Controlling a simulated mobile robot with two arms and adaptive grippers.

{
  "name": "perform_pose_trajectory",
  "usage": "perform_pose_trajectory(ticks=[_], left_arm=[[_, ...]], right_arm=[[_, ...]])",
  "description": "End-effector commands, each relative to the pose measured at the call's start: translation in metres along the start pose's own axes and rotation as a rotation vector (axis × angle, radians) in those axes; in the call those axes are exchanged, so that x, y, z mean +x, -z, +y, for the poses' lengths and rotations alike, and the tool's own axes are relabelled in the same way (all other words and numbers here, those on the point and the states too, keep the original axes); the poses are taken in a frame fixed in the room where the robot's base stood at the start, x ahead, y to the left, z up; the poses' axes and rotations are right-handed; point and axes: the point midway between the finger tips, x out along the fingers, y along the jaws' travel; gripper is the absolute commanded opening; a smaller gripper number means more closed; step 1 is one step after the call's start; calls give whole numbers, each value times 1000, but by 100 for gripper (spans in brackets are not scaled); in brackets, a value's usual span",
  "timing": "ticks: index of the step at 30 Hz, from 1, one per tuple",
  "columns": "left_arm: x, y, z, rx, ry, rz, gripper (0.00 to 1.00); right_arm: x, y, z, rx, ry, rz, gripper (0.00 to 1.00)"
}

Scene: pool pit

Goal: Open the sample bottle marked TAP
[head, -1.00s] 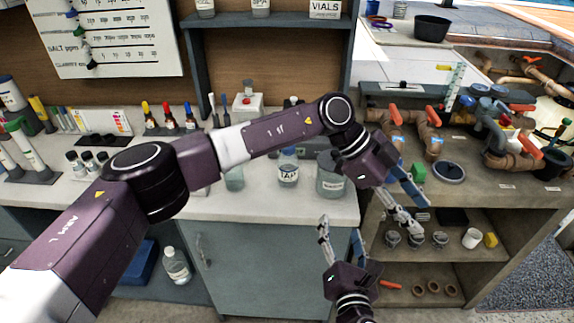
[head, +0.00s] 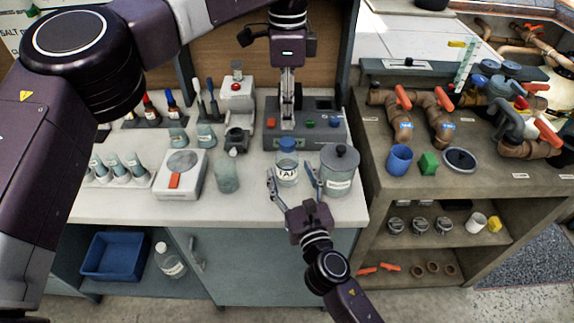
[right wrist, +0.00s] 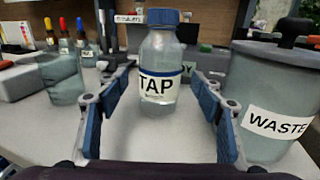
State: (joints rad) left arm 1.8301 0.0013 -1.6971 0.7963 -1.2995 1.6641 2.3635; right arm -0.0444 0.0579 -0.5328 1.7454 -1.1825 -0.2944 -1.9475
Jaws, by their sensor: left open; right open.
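The TAP sample bottle (head: 287,172), clear with a blue cap (head: 287,144), stands upright on the counter. In the right wrist view the bottle (right wrist: 157,85) shows its TAP label facing me, with the cap (right wrist: 163,17) on. My right gripper (head: 291,178) is open, its fingers low on either side of the bottle; the right wrist view shows gaps between the blue finger pads (right wrist: 160,108) and the glass. My left gripper (head: 287,122) is open, pointing down above and just behind the cap, apart from it as far as I can see.
A lidded WASTE jar (head: 340,172) stands close to the right of the bottle and my right finger. A cloudy beaker (head: 227,177) and a scale (head: 181,172) are to the left. A grey device (head: 325,130) with buttons stands behind. The counter's front strip is clear.

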Motion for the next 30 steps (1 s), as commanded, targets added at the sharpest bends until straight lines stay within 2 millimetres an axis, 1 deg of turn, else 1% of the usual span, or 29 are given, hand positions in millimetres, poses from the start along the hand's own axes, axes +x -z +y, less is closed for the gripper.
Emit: perform_pose_trajectory(ticks=[1,6,10,17,30], left_arm=[[0,0,0,0,0,1,40],[0,0,0,1,-1,1,40],[0,0,0,1,-1,1,40],[0,0,0,2,-1,1,40],[0,0,0,2,-1,1,40]], right_arm=[[8,-1,0,1,0,-1,61],[25,0,0,0,0,0,61],[29,0,0,1,0,-1,61],[29,0,0,2,0,0,61],[29,0,0,1,0,0,12]])
